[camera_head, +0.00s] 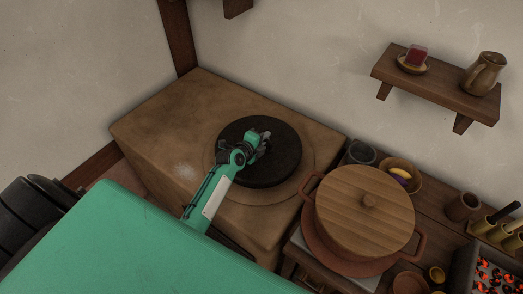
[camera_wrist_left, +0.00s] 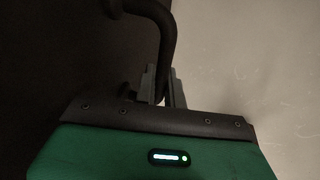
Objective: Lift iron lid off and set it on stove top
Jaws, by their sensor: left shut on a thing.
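The iron lid (camera_head: 285,169) is a black round disc at the middle of the brown stove top (camera_head: 165,118). It appears to lie over a ring-marked round area of the stove; whether it touches the surface cannot be told. My left gripper (camera_head: 262,141) is over the lid, shut on its handle. In the left wrist view the dark curved handle (camera_wrist_left: 168,25) passes between the fingers of the left gripper (camera_wrist_left: 163,85), with the dark lid (camera_wrist_left: 50,50) filling the left side. My right gripper is not in view.
A terracotta pot with a wooden lid (camera_head: 362,215) stands right of the stove. Near it are a grey cup (camera_head: 361,152), a bowl (camera_head: 400,174) and glowing coals (camera_head: 495,275). A wall shelf (camera_head: 435,85) holds a jug (camera_head: 484,74). The stove's left part is clear.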

